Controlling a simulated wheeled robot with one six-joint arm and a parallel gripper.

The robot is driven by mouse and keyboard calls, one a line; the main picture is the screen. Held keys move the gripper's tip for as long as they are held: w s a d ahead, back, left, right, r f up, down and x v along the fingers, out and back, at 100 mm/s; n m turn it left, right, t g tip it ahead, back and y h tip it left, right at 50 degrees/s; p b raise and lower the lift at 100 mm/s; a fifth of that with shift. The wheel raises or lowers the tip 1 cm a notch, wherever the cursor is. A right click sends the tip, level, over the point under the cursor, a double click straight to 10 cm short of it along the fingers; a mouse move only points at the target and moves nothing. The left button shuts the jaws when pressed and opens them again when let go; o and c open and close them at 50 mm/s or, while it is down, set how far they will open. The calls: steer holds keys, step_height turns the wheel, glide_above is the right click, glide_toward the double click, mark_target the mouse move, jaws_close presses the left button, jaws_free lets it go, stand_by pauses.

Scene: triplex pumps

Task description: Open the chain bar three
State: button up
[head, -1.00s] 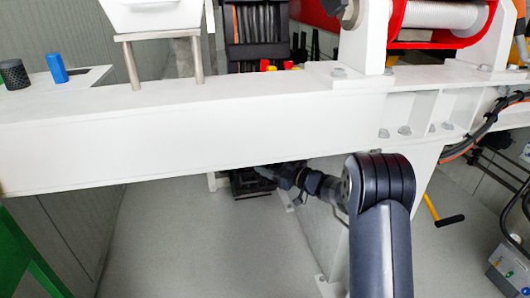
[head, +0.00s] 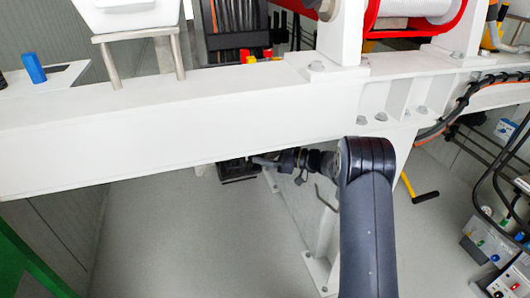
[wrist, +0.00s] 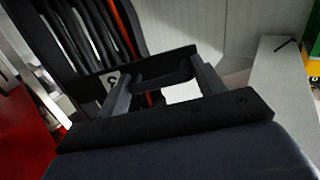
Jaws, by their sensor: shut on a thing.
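A black chain bar (wrist: 130,66) crosses dark and orange cables in the wrist view, with a pale label bearing a dark mark near its left part. In the head view my gripper (head: 262,161) reaches under the white beam to the dark chain's lower end (head: 238,169). The beam hides most of the contact there.
The long white beam (head: 180,128) spans the head view above my forearm. Upper chain cables (head: 236,28) show behind it. A white post foot (head: 322,270) stands left of my arm. Grey floor is clear at lower left.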

steer(key=o, duration=1.2)
